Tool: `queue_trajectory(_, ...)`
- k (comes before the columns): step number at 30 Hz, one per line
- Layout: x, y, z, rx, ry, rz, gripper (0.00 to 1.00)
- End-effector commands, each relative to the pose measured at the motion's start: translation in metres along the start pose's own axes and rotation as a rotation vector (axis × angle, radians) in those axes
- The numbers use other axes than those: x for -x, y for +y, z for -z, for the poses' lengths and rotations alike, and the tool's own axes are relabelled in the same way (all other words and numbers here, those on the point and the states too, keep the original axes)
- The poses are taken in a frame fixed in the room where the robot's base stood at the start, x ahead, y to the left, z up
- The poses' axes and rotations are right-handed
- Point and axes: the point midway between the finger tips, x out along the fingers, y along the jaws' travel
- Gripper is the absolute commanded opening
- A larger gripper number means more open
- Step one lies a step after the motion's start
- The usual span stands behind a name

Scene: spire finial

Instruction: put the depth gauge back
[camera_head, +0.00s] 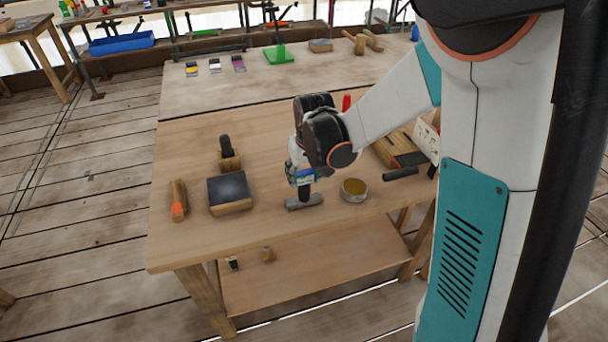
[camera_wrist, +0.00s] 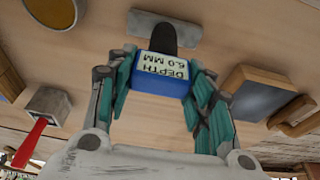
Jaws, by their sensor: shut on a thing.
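The depth gauge (camera_wrist: 160,74) is a blue block with a pale label reading "DEPTH 6.0 MM". My gripper (camera_wrist: 162,86) is shut on it, with teal fingers on both sides. In the head view the gauge (camera_head: 300,178) shows as a small blue patch under my gripper (camera_head: 299,172), low over the workbench (camera_head: 270,240). A dark stem (camera_wrist: 163,36) and a grey flat bar (camera_wrist: 183,28) lie just beyond the gauge in the wrist view. I cannot tell whether they belong to it or whether the bar touches the bench.
A round tin (camera_head: 353,191) stands close right of my gripper. A dark-topped block (camera_head: 230,190), an orange-marked wooden tool (camera_head: 178,202) and a black-handled wooden block (camera_head: 229,156) are to the left. A black cylinder (camera_head: 400,173) lies right. The bench's front left is clear.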

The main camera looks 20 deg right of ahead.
Motion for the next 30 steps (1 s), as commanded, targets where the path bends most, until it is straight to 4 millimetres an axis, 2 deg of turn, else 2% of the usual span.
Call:
queue_trajectory(6,-0.003,0.000,-0.001,0.000,0.000,0.000,0.19)
queue_trajectory(7,-0.003,0.000,-0.001,0.000,0.000,0.000,0.50)
queue_trajectory(9,-0.002,0.000,-0.001,0.000,0.000,0.000,0.66)
queue_trajectory(10,-0.002,0.000,-0.001,0.000,0.000,0.000,0.68)
queue_trajectory(23,0.004,0.000,0.001,0.000,0.000,0.000,0.68)
queue_trajectory(26,0.018,0.000,0.001,0.000,0.000,0.000,0.68)
queue_trajectory(30,0.046,0.000,0.001,0.000,0.000,0.000,0.68)
